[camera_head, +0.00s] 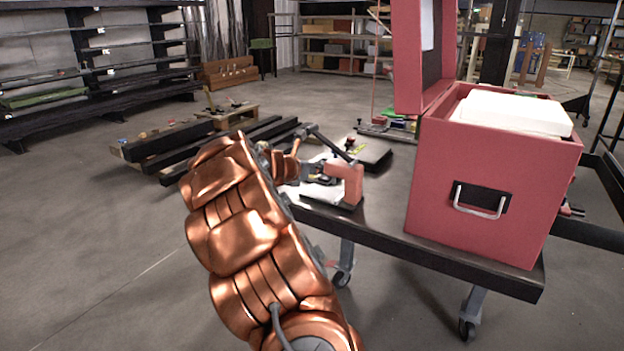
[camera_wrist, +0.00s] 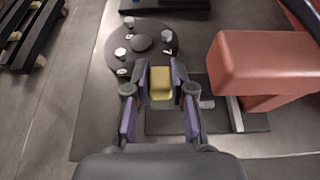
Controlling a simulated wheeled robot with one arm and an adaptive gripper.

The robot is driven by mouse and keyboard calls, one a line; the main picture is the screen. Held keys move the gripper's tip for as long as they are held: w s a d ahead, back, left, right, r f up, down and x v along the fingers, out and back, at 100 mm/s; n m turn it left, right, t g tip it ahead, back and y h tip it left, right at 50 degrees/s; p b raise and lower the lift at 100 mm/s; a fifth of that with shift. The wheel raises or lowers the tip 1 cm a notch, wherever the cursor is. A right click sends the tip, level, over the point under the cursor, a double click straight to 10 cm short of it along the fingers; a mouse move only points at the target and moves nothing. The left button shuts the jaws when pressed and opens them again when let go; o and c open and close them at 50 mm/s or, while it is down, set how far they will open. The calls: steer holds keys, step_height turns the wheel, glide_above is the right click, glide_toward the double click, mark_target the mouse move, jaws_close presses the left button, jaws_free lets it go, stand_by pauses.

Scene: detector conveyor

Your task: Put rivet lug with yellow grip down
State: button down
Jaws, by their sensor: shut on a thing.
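The rivet lug's yellow grip (camera_wrist: 160,83) shows between the fingertips of my gripper (camera_wrist: 160,92) in the wrist view. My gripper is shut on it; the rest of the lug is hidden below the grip. In the head view my gripper (camera_head: 318,172) is over the far left part of the dark table (camera_head: 390,213), beside a salmon-red block-shaped fixture (camera_head: 346,183). I cannot make out the lug clearly there. In the wrist view a dark round plate (camera_wrist: 110,38) with several small grey-white pieces lies just beyond the grip.
The red fixture (camera_wrist: 262,68) is close to the right of my gripper in the wrist view. A large open red case (camera_head: 490,170) fills the table's right side. A black box (camera_head: 374,156) lies at the table's far edge. Dark beams (camera_head: 225,147) lie behind on the left.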

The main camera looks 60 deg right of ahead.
mark_target(312, 177)
steer(key=shift+f, duration=1.7)
steer(key=shift+f, duration=0.1)
steer(key=c, duration=1)
jaws_free()
steer(key=v, duration=1.2)
steer(key=shift+b, duration=0.3)
